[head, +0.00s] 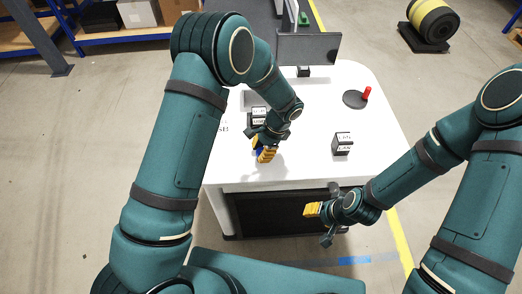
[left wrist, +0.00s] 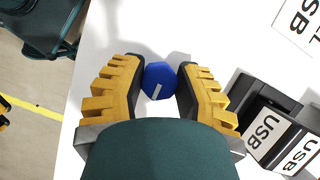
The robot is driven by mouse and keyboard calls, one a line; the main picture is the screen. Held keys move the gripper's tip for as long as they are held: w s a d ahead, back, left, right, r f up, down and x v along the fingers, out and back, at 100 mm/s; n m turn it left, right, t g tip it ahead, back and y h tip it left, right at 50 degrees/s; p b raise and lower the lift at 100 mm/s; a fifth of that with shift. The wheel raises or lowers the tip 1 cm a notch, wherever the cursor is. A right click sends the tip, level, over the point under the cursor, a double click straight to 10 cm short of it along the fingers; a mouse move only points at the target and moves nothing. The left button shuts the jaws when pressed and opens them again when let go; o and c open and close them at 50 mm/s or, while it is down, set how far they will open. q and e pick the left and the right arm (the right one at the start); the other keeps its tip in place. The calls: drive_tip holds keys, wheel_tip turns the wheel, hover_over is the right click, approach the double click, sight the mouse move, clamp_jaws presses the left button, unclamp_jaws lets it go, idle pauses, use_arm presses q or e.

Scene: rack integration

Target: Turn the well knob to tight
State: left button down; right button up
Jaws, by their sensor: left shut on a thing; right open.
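A blue faceted knob (left wrist: 160,80) with a white line mark stands on the white tabletop in the left wrist view. The line leans slightly, its upper end toward the right. My left gripper (head: 265,153) reaches down over the table near its front left part. In the head view the knob is mostly hidden by the gripper. My right gripper (head: 318,224) is open and empty, in front of the table's front edge. No "tight" label is readable.
A dark box labelled USB (left wrist: 268,135) stands right of the knob. A small labelled black box (head: 342,144) stands at the right of the white table (head: 310,165).

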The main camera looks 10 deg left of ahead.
use_arm(q)
drive_tip(key=shift+s+f, duration=0.1)
drive_tip(key=c, duration=0.6)
unclamp_jaws()
drive_tip(key=v, duration=1.2)
drive_tip(key=shift+a, duration=0.1)
